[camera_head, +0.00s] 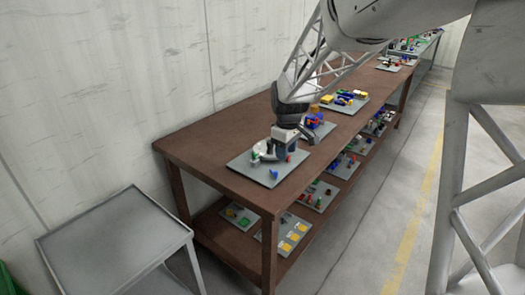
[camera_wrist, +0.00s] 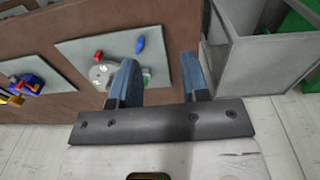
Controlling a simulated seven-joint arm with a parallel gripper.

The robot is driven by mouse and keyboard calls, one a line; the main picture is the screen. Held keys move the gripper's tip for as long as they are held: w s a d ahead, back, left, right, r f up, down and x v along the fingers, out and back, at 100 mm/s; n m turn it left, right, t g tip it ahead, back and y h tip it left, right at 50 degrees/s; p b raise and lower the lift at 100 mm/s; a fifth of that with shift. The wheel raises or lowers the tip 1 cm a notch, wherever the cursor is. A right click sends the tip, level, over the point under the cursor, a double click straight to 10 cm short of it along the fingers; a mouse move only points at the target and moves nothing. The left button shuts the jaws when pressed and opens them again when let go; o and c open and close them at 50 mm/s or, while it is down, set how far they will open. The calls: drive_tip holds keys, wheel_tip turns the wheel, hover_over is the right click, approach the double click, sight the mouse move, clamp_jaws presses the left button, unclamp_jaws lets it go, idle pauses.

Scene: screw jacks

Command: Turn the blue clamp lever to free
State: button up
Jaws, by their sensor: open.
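A grey plate (camera_head: 240,164) lies at the near end of the brown table and also shows in the wrist view (camera_wrist: 73,50). A small blue piece (camera_head: 273,173), which looks like the blue clamp lever, is near the plate's front edge; it also shows in the wrist view (camera_wrist: 140,44). A red piece (camera_head: 289,158) and a pale round part (camera_wrist: 102,73) are on the same plate. My gripper (camera_wrist: 160,66) is open with nothing between its fingers. It is over the plate, apart from the blue piece, and one finger hides part of the plate.
A second plate with blue and red parts (camera_head: 316,126) is just beyond, and more parts plates line the table (camera_head: 225,184). A lower shelf holds several plates.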

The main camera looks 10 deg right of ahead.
drive_tip(key=w+f+n, duration=0.1)
drive_tip(key=w+f, duration=0.2)
drive_tip(key=w+f+n, duration=0.1)
drive_tip(key=w+f, duration=0.1)
drive_tip(key=w, duration=0.1)
drive_tip(key=w+a+f, duration=0.1)
drive_tip(key=w+f, duration=0.2)
drive_tip(key=w, duration=0.1)
drive_tip(key=shift+w+f+n+g, duration=0.1)
drive_tip(key=shift+f+n+g, duration=0.2)
drive_tip(key=shift+n, duration=0.1)
drive_tip(key=shift+f, duration=0.15)
drive_tip(key=shift+f, duration=3.75)
drive_tip(key=shift+c, duration=0.2)
clamp_jaws()
